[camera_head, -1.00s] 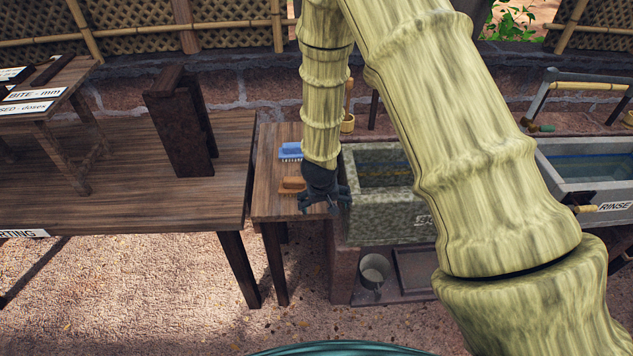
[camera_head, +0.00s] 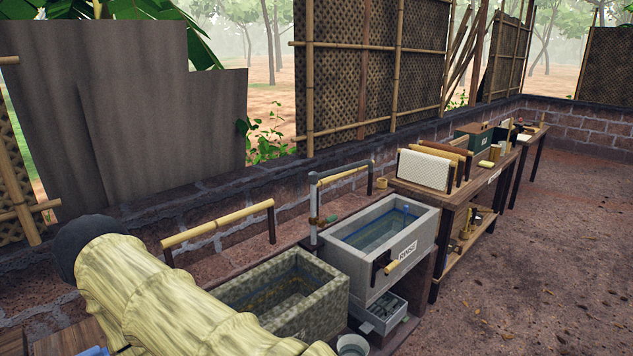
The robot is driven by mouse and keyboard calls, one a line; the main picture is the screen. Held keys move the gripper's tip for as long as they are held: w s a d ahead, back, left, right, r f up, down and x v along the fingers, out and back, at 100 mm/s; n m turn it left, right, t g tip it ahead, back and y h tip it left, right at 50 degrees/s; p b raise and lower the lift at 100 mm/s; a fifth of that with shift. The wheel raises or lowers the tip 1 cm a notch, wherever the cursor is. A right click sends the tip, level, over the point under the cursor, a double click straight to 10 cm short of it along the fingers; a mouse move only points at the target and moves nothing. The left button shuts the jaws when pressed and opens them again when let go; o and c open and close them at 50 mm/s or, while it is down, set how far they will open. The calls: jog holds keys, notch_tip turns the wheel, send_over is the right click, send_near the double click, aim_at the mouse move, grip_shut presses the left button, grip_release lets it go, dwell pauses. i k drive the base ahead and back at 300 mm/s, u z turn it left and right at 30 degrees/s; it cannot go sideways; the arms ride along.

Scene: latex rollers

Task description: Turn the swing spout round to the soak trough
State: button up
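The swing spout (camera_head: 312,210) is a grey standpipe between the two troughs, with a reddish-green valve low on it. Its top arm runs off to the right along the back of the rinse trough (camera_head: 385,240), a grey trough labelled RINSE holding water. The soak trough (camera_head: 330,297) is the mottled stone one to the left of the standpipe; no label on it is readable from here. The spout's arm points away from the soak trough. My gripper is out of view; only part of my arm shows at the lower left.
A bamboo rail (camera_head: 217,225) on dark posts stands behind the soak trough. A bamboo handle (camera_head: 391,268) sticks out at the rinse trough's front. A bench (camera_head: 455,195) with boards stands farther right. Below are a bucket (camera_head: 352,346) and a grey tray (camera_head: 380,315). Open floor lies to the right.

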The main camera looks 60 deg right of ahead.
aim_at(314, 177)
jog(key=u, duration=0.05)
jog(key=i, duration=0.3)
jog(key=z, duration=2.25)
